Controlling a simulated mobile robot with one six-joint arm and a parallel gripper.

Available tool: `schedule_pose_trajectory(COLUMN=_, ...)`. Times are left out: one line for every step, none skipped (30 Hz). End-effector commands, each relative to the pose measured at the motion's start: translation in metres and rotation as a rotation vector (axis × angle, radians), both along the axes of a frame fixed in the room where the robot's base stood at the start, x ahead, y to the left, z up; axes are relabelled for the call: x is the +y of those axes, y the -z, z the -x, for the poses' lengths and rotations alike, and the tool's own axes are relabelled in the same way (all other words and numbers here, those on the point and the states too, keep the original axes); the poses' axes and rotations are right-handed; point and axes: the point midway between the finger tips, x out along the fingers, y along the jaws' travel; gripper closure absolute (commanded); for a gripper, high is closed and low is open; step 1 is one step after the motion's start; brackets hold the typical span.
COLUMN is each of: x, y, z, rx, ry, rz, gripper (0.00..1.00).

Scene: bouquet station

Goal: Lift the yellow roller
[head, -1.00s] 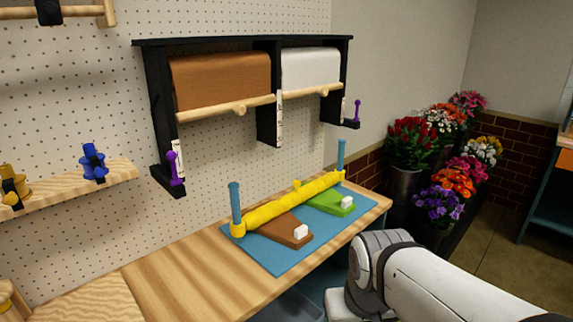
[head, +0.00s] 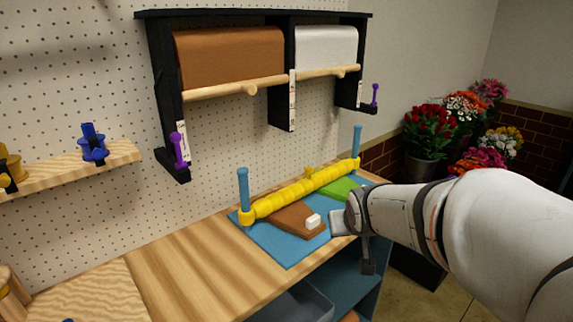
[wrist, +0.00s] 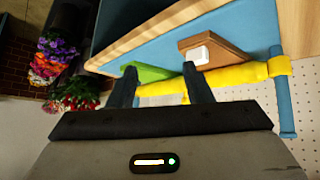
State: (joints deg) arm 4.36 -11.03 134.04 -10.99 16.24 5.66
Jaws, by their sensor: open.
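The yellow roller (head: 305,190) spans between two blue posts, a near left post (head: 243,188) and a far right post (head: 357,141), over a blue mat (head: 285,252). A small yellow knob sticks up near its middle. In the wrist view the roller (wrist: 240,75) lies beyond my fingertips, partly hidden by one finger. My gripper (wrist: 160,76) is open and empty, with its fingers apart in front of the roller. In the head view my arm reaches in from the right over the mat's front side; the gripper is mostly hidden there.
Under the roller lie a brown wedge (head: 290,217) with a white block (head: 313,221) and a green wedge (head: 343,189), partly behind my arm. A black rack (head: 165,95) with brown and white paper rolls hangs above. The wooden counter (head: 185,270) is clear on the left.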

Motion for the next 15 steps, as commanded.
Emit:
schedule_pose_trajectory(x=-0.006, y=0.01, z=-0.034, rx=-0.08, ry=-0.01, rz=0.007, gripper=0.54)
schedule_pose_trajectory(x=-0.008, y=0.01, z=-0.053, rx=-0.134, ry=-0.021, rz=0.011, gripper=0.54)
schedule_pose_trajectory(x=-0.012, y=0.01, z=-0.076, rx=-0.207, ry=-0.035, rz=0.013, gripper=0.54)
schedule_pose_trajectory(x=-0.012, y=0.011, z=-0.094, rx=-0.261, ry=-0.052, rz=0.007, gripper=0.54)
schedule_pose_trajectory(x=-0.01, y=0.012, z=-0.11, rx=-0.31, ry=-0.077, rz=-0.003, gripper=0.54)
schedule_pose_trajectory(x=-0.01, y=0.013, z=-0.13, rx=-0.379, ry=-0.105, rz=-0.014, gripper=0.54)
schedule_pose_trajectory(x=-0.009, y=0.014, z=-0.144, rx=-0.427, ry=-0.126, rz=-0.023, gripper=0.54)
schedule_pose_trajectory(x=-0.008, y=0.015, z=-0.157, rx=-0.476, ry=-0.149, rz=-0.032, gripper=0.54)
schedule_pose_trajectory(x=-0.007, y=0.018, z=-0.173, rx=-0.534, ry=-0.178, rz=-0.049, gripper=0.54)
schedule_pose_trajectory(x=-0.005, y=0.019, z=-0.182, rx=-0.576, ry=-0.2, rz=-0.063, gripper=0.54)
schedule_pose_trajectory(x=-0.004, y=0.021, z=-0.191, rx=-0.615, ry=-0.223, rz=-0.078, gripper=0.54)
schedule_pose_trajectory(x=-0.001, y=0.023, z=-0.201, rx=-0.661, ry=-0.252, rz=-0.1, gripper=0.54)
schedule_pose_trajectory(x=0.001, y=0.025, z=-0.206, rx=-0.692, ry=-0.273, rz=-0.114, gripper=0.54)
schedule_pose_trajectory(x=0.002, y=0.026, z=-0.211, rx=-0.721, ry=-0.292, rz=-0.128, gripper=0.54)
schedule_pose_trajectory(x=0.004, y=0.028, z=-0.216, rx=-0.753, ry=-0.314, rz=-0.148, gripper=0.54)
